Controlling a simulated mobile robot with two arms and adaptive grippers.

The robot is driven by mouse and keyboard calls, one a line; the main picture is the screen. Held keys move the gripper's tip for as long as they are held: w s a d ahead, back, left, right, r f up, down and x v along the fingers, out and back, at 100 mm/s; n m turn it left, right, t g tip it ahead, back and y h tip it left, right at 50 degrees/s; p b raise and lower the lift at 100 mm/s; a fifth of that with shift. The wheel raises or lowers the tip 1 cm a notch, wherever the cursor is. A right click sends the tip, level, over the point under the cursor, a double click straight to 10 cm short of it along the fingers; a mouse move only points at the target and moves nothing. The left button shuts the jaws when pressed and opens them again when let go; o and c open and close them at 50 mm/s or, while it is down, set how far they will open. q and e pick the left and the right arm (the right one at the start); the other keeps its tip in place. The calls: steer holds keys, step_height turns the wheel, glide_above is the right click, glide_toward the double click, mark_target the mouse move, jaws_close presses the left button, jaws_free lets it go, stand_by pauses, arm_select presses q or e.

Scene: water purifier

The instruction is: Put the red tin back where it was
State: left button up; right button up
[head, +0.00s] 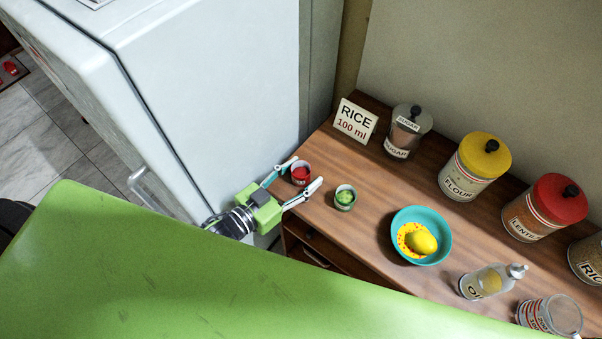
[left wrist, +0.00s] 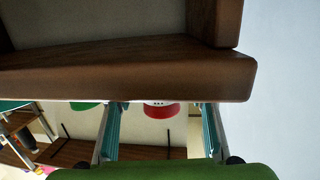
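The red tin (head: 300,174), a small open tin with red inside, is at the left edge of the wooden counter in the head view. My left gripper (head: 305,172) is open, with one finger on each side of it. In the left wrist view, the red tin (left wrist: 160,110) shows between the fingers of my left gripper (left wrist: 163,106), with gaps on both sides, and is partly hidden by a wooden edge. I cannot tell whether a finger touches it. A similar green tin (head: 345,197) stands just right of it. My right gripper is not in view.
The fridge (head: 215,80) stands close on the left. On the counter (head: 375,215) are a rice sign (head: 356,121), a sugar jar (head: 408,131), a flour jar (head: 475,167), a lentil jar (head: 545,208), a teal bowl (head: 441,245) with a lemon, and an oil bottle (head: 491,282).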

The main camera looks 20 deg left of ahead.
arm_select(q)
steer(key=shift+r, duration=0.2)
steer(key=shift+s+a, duration=0.1)
steer(key=shift+s, duration=0.15)
steer(key=b+v, duration=0.1)
steer(key=v, duration=1)
steer(key=shift+s, duration=0.2)
steer(key=shift+a, duration=0.1)
